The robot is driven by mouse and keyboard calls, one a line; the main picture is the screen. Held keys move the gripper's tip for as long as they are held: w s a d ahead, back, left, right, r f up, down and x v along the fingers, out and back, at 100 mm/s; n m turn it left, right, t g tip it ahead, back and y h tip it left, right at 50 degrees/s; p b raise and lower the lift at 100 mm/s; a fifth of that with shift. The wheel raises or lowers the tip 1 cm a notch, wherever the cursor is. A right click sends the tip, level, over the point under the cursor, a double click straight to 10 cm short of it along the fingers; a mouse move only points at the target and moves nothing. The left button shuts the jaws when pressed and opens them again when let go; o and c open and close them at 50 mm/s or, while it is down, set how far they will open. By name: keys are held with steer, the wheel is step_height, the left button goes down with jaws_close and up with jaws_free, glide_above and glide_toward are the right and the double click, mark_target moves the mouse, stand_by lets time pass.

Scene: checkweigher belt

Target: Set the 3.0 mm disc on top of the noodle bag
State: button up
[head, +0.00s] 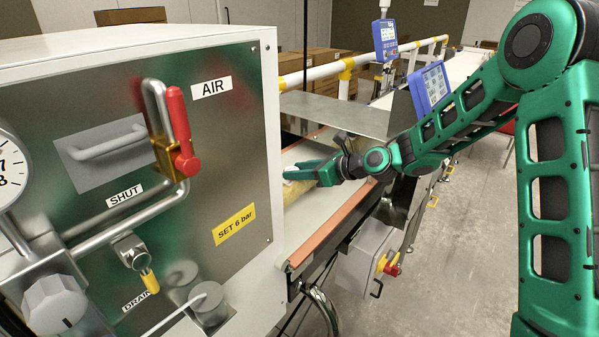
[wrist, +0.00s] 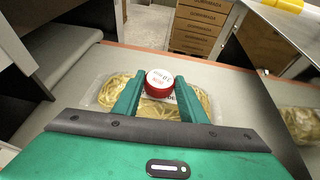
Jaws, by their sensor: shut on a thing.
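The noodle bag (wrist: 205,102), clear with pale yellow noodles, lies on the belt in the wrist view. In the head view only a yellowish part of the bag (head: 296,190) shows below my gripper (head: 312,172). In the wrist view my gripper (wrist: 158,82) is shut on a red disc (wrist: 159,90) with a white top (wrist: 159,77). The print on the disc is too small to read surely. The disc is over the middle of the bag; I cannot tell whether it touches it. The fingers hide parts of the bag.
The pale belt (head: 311,222) has an orange edge (head: 335,233) on its right. The steel cabinet (head: 170,180) with a red-handled valve (head: 180,135) stands close on the left. A metal plate (head: 335,112) lies behind my gripper, with a blue display (head: 430,88) to the right.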

steer(key=o, duration=1.1)
steer(key=shift+c, duration=0.2)
steer(key=shift+d+r, duration=0.1)
steer(key=v, duration=1.2)
